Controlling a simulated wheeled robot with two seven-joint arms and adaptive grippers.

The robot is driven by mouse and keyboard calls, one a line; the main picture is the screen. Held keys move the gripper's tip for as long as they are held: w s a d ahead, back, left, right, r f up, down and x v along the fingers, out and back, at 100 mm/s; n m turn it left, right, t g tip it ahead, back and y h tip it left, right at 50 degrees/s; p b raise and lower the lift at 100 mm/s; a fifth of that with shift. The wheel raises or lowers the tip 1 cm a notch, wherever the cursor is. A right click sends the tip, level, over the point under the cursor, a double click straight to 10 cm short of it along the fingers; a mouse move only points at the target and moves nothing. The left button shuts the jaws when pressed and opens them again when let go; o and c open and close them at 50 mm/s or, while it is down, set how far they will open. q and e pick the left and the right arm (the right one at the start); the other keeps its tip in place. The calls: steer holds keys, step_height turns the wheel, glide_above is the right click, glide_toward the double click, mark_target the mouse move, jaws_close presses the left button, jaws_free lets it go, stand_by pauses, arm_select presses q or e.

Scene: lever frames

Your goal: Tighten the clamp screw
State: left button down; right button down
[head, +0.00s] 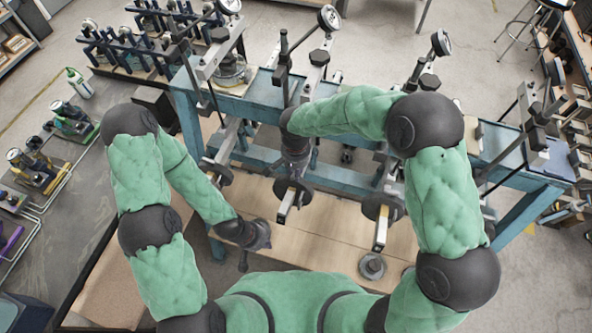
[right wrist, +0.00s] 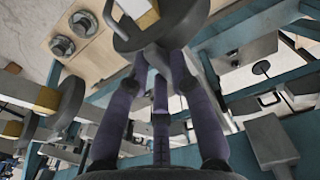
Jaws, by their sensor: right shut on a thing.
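My right gripper (head: 295,158) reaches down at the front edge of the blue lever frame, just behind a dark round disc (head: 293,190) on a lever arm. In the right wrist view, its purple-grey fingers (right wrist: 166,55) close together at a grey disc (right wrist: 165,22). They are shut on a small part there, apparently the clamp screw, which the fingers and disc hide. My left gripper (head: 250,250) hangs at the lower left over the wooden board, apart from the frame. Its finger opening is too small to judge.
The blue lever frame (head: 350,121) carries several levers, rods and dial gauges (head: 329,18) close around my right arm. Another disc (head: 382,206) sits to the right. A round grey weight (head: 372,266) stands on the wooden board (head: 330,240), whose front middle is fairly clear.

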steer(key=m+b, duration=0.3)
steer(key=shift+a+f+h, duration=0.1)
steer(key=shift+f+h, duration=0.05)
steer(key=shift+h, duration=0.25)
steer(key=shift+m+g+b, duration=0.3)
steer(key=shift+m+b, duration=0.45)
steer(key=shift+m, duration=0.25)
steer(key=m+b, duration=0.1)
steer(key=m, duration=0.1)
steer(key=shift+a+m, duration=0.1)
steer(key=shift+m, duration=0.2)
steer(key=m+g+h, duration=0.1)
steer(key=m, duration=0.3)
steer(key=shift+a+m+b, duration=0.1)
steer(key=shift+m+b, duration=0.2)
steer(key=shift+b, duration=0.05)
steer(key=m+g, duration=0.1)
steer(key=m, duration=0.3)
steer(key=shift+w+a+m, duration=0.1)
steer(key=shift+m, duration=0.6)
steer(key=c, duration=1.1)
jaws_free()
